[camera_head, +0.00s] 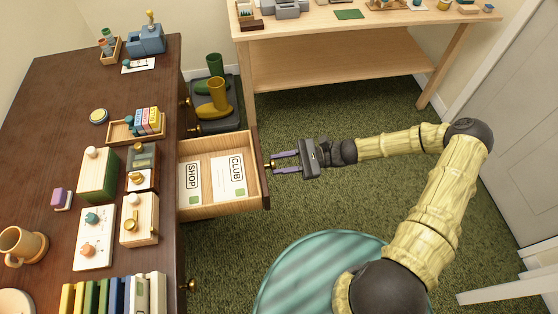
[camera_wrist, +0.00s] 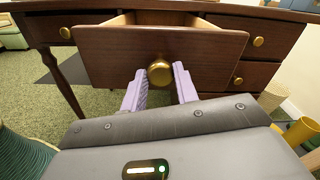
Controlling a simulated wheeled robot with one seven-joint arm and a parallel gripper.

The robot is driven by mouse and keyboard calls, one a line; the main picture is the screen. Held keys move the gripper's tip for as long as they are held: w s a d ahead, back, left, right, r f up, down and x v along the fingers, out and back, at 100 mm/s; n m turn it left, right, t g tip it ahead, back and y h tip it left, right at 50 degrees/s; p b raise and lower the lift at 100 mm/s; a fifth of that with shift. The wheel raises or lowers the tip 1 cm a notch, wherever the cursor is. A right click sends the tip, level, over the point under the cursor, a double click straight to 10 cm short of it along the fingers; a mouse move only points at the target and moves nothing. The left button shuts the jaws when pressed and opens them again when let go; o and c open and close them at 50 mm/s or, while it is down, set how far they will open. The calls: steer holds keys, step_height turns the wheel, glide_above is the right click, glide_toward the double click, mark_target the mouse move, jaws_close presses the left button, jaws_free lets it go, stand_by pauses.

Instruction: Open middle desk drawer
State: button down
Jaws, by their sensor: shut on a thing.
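The desk's middle drawer (camera_head: 220,212) is pulled well out from the dark wooden desk (camera_head: 62,130). Two cards marked SHOP and CLUB lie inside it. In the wrist view the drawer front (camera_wrist: 110,52) faces me with a round brass knob (camera_wrist: 159,72) at its middle. My gripper (camera_head: 272,163) is at the drawer front. Its two purple fingers stand on either side of the knob and are shut on it. The fingers also show in the wrist view (camera_wrist: 160,88).
Two more brass knobs on shut drawers (camera_wrist: 258,42) show at the right in the wrist view. Boots (camera_head: 216,92) stand on a dark tray beyond the open drawer. A light wooden workbench (camera_head: 330,65) is at the back. Green carpet (camera_head: 345,200) lies clear around my arm.

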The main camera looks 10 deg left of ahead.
stand_by(0.3)
steer(key=c, duration=1.1)
jaws_free()
steer(key=shift+o, duration=0.2)
steer(key=v, duration=1.7)
steer(key=shift+d, duration=0.2)
steer(key=shift+w, duration=0.1)
